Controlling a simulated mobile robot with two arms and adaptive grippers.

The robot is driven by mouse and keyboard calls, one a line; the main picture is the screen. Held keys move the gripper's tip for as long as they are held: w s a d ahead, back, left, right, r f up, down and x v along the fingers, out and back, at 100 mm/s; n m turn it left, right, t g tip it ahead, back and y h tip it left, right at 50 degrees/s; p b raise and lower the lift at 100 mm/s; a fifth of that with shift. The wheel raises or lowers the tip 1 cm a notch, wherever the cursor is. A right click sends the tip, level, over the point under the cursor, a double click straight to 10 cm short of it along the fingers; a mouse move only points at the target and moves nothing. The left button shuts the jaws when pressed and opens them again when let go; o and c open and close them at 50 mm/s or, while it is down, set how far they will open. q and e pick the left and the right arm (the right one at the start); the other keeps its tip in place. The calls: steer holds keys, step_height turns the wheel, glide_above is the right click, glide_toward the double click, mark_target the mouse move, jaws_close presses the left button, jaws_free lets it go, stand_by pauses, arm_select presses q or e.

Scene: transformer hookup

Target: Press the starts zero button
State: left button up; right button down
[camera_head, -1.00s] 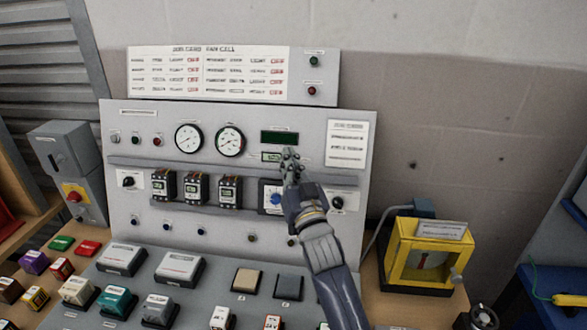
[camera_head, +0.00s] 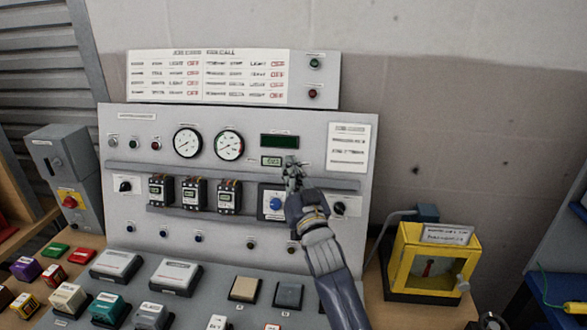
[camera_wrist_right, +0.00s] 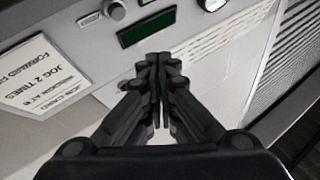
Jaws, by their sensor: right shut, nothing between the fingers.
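The grey control panel (camera_head: 350,225) faces me. It carries a dark green display (camera_head: 279,141) and a smaller lit counter display (camera_head: 271,161) below it. My right gripper (camera_head: 291,162) is shut and empty, its fingertips just right of the counter display in the picture. I cannot pick out the starts zero button; the fingers may hide it. In the right wrist view the shut fingertips (camera_wrist_right: 158,60) overlap the panel face near a dark green display (camera_wrist_right: 147,27). I cannot tell whether they touch the panel. My left gripper is not in view.
Two round gauges (camera_head: 187,142) are left of the displays, and a white notice (camera_head: 348,147) is to the right. A blue knob (camera_head: 275,204) sits below the gripper. Several blocks and pads lie on the sloped desk. A yellow box (camera_head: 408,266) stands at right.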

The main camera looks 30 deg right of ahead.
steer(key=shift+w+d+f+b, duration=0.4)
steer(key=shift+w+d, duration=0.15)
steer(key=shift+w, duration=0.2)
steer(key=shift+w+d+f+b, duration=0.3)
steer(key=shift+w+d+b, duration=0.1)
steer(key=shift+w+d, duration=0.3)
steer(key=shift+w+d+f+b, duration=0.35)
steer(key=shift+w+d+b, duration=0.1)
steer(key=shift+w, duration=0.35)
steer(key=shift+w, duration=0.1)
steer(key=shift+w+d+f, duration=0.15)
steer(key=shift+w+d, duration=0.05)
steer(key=shift+w+d+f, duration=0.15)
steer(key=shift+w+d, duration=0.15)
stand_by(0.6)
steer(key=shift+a, duration=0.1)
steer(key=shift+s+a+r+p, duration=0.25)
steer(key=shift+s+a+p, duration=0.05)
steer(key=shift+s, duration=0.15)
steer(key=shift+s+a, duration=0.15)
steer(key=shift+s, duration=0.05)
